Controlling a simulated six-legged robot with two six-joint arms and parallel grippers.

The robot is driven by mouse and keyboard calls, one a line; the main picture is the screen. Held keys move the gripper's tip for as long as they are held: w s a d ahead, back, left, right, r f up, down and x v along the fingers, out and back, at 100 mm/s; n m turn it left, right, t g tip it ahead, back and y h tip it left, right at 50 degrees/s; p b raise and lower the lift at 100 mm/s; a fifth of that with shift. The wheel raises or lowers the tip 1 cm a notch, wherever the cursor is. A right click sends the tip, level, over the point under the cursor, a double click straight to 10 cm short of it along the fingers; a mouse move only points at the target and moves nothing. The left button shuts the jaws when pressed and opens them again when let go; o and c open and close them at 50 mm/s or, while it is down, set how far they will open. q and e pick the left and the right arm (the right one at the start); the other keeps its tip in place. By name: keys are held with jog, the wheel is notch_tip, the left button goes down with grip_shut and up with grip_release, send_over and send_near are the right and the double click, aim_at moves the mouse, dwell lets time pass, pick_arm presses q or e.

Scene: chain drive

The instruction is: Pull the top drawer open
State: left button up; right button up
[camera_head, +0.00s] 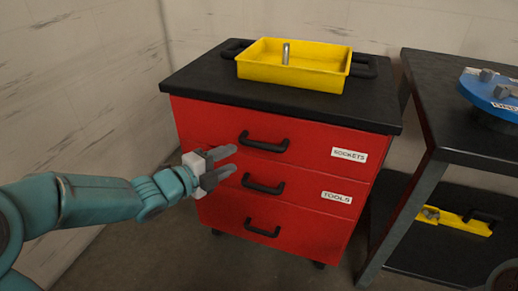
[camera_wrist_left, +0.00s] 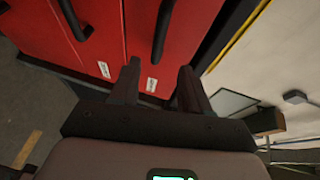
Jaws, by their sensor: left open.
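A red cabinet (camera_head: 215,122) with a black top stands in the middle of the head view. Its top drawer (camera_head: 310,148), labelled SOCKETS, looks shut flush with the front and has a black bar handle (camera_head: 263,142). The drawer below, labelled TOOLS, has its own handle (camera_head: 263,184). My left gripper (camera_head: 226,165) is open and empty in front of the cabinet, left of the top two handles and apart from them. In the left wrist view its two fingers (camera_wrist_left: 158,85) are spread, with red drawer fronts and dark handles beyond. My right gripper is not seen.
A yellow tray (camera_head: 262,71) with a metal cylinder (camera_head: 286,53) sits on the cabinet top. A dark table (camera_head: 440,75) with a blue round object (camera_head: 490,98) stands close on the right. A pale wall (camera_head: 85,90) is at left.

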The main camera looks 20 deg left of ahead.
aim_at(257, 147)
pick_arm(q)
jog(key=b+x, duration=0.1)
jog(key=x, duration=1.1)
jog(key=shift+w+f+b, duration=0.1)
jog(key=shift+f+b, duration=0.1)
jog(key=shift+b, duration=0.1)
jog(key=shift+a, duration=0.1)
grip_shut()
